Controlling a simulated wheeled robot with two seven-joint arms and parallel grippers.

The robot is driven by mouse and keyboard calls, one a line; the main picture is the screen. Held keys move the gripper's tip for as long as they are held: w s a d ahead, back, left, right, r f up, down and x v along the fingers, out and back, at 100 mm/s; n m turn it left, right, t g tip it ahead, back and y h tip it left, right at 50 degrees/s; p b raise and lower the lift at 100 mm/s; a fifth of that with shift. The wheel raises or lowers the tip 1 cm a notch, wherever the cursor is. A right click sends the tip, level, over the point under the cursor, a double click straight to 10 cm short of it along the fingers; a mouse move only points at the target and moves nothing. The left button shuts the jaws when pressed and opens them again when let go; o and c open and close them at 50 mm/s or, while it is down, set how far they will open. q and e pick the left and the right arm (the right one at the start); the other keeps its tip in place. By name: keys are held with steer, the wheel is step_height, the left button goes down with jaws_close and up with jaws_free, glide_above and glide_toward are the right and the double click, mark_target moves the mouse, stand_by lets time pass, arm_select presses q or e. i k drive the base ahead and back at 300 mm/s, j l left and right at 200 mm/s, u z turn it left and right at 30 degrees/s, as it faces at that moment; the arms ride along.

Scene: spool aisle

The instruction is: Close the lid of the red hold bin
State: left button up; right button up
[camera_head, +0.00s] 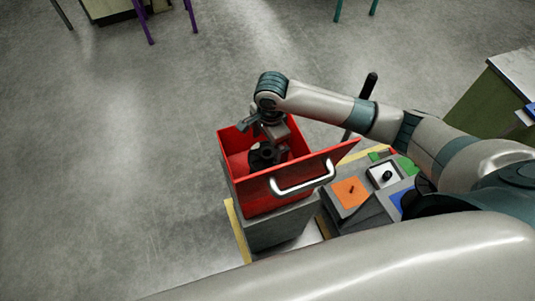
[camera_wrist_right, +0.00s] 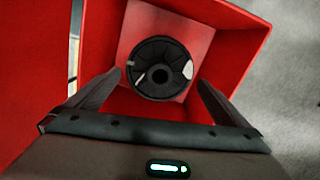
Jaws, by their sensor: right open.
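The red hold bin (camera_head: 232,140) stands on a grey block, its top open. Its lid (camera_head: 255,188), a red panel with a silver handle (camera_head: 303,180), stands raised and tilted along the near side. A black spool (camera_head: 262,158) lies inside the bin; it also shows on the bin's floor in the right wrist view (camera_wrist_right: 160,68). My right gripper (camera_head: 266,134) is over the bin's opening, pointing down. Its fingers (camera_wrist_right: 160,82) are apart, either side of the spool in the wrist view; I see no grip on it. My left gripper is out of view.
Right of the bin are an orange pad (camera_head: 350,191), a white pad (camera_head: 381,177) and a partly hidden blue pad. A dark post (camera_head: 360,106) rises behind. A green-sided bench (camera_head: 487,103) stands at the right. The floor (camera_head: 110,150) at left is clear.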

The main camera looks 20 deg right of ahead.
mark_target(299, 176)
steer(key=z, duration=0.8)
steer(key=k+l, duration=0.1)
steer(key=l, duration=0.6)
steer(key=k, duration=0.05)
